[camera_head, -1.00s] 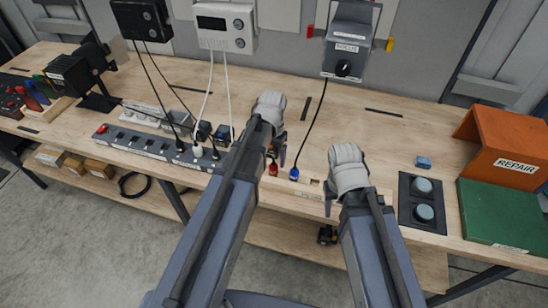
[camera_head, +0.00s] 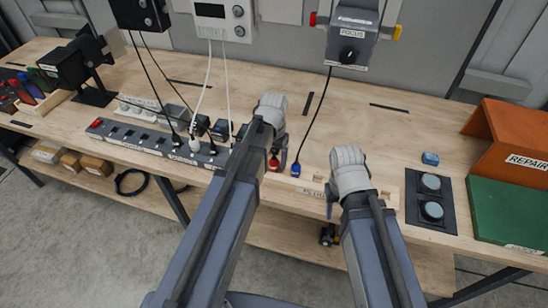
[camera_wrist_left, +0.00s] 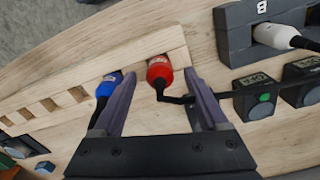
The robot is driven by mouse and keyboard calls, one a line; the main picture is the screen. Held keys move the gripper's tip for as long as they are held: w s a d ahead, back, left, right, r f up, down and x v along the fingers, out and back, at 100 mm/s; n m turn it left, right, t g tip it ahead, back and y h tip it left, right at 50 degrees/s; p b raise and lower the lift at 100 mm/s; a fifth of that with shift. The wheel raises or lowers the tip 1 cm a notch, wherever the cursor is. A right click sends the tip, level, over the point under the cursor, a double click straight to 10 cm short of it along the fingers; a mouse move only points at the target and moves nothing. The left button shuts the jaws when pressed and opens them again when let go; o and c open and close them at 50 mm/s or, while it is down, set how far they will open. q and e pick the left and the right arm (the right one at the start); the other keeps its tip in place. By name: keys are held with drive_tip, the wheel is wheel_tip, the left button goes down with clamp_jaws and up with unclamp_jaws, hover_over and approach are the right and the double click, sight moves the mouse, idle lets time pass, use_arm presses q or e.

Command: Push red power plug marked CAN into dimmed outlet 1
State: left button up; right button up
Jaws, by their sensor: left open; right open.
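The red plug (camera_head: 274,165) rests at the front of the bench in a wooden holder (camera_wrist_left: 130,70). It also shows in the left wrist view (camera_wrist_left: 159,72), between the spread fingers of my left gripper (camera_wrist_left: 160,98). The fingers do not appear to touch it. A dark cable runs from the plug. Its CAN marking is not readable. My left gripper (camera_head: 276,148) is open above the holder in the head view. My right gripper (camera_head: 334,200) is open and empty at the bench's front edge. The power strip (camera_head: 118,136) lies to the left; outlet 1 is too small to identify.
A blue plug (camera_head: 295,170) sits beside the red one, close to a left finger. White and black plugs (camera_head: 194,145) with hanging cords crowd the strip's right end. A dark button panel (camera_head: 430,200) and green mat (camera_head: 510,210) lie right.

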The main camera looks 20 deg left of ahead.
use_arm(q)
wheel_tip(320, 180, down, 2)
drive_tip(key=shift+f+b, duration=0.15)
drive_tip(key=shift+b, duration=0.5)
use_arm(e)
wheel_tip(320, 180, down, 2)
drive_tip(key=shift+f, duration=0.15)
use_arm(q)
clamp_jaws()
idle(0.4)
drive_tip(key=shift+r+p, duration=2.6)
use_arm(e)
wheel_tip(320, 180, up, 5)
drive_tip(key=shift+r, duration=0.1)
use_arm(q)
drive_tip(key=shift+f, duration=0.15)
